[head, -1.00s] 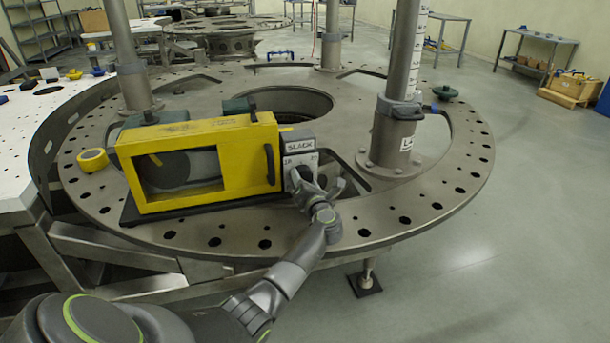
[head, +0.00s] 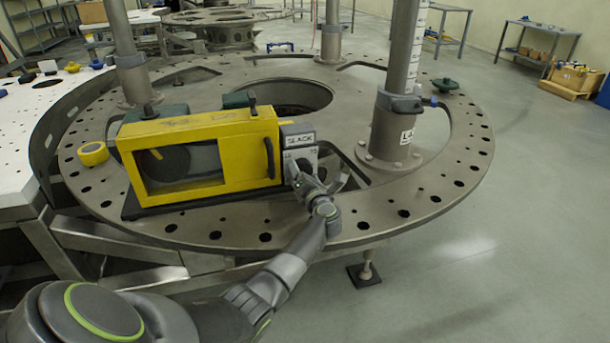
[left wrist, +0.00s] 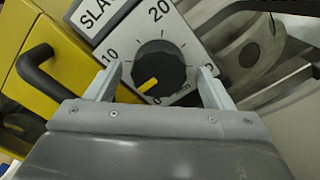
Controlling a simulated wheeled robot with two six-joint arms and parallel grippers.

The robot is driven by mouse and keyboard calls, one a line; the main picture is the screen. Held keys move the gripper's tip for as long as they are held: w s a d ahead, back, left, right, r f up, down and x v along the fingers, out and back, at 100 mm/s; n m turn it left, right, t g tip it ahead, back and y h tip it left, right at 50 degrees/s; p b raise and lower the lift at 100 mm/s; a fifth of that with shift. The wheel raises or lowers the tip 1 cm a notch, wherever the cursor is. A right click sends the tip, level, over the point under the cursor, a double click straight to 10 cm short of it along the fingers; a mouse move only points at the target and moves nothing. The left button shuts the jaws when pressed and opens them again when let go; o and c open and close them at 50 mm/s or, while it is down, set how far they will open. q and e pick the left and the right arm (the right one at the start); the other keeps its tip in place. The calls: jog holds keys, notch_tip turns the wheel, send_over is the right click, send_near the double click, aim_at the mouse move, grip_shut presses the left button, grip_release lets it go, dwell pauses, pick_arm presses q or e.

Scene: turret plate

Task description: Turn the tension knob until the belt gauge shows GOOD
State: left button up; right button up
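The yellow belt unit (head: 200,158) has a windowed front with a dark roller inside. The gauge sign (head: 300,140) at its right end reads SLACK; part of the sign (left wrist: 98,14) shows in the left wrist view. Below it is a pale dial plate (left wrist: 118,45) with 10 and 20 marked. The round dark tension knob (left wrist: 160,68) has a yellow pointer directed down-left, near the 0 end. My left gripper (left wrist: 159,78) is open, its fingers on either side of the knob with visible gaps. In the head view my left gripper (head: 312,180) largely hides the knob. My right gripper is out of view.
The unit stands on a large round perforated turret plate (head: 430,205) with upright posts; one post (head: 400,130) rises just right of the gauge. A black handle (left wrist: 40,70) is close left of my fingers. A yellow tape roll (head: 93,153) lies at the left.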

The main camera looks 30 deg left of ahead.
pick_arm(q)
jog(key=b+v, duration=0.1)
jog(key=v, duration=1.5)
jog(key=shift+d+b, duration=0.15)
jog(key=shift+b, duration=0.15)
jog(key=shift+s+d, duration=0.4)
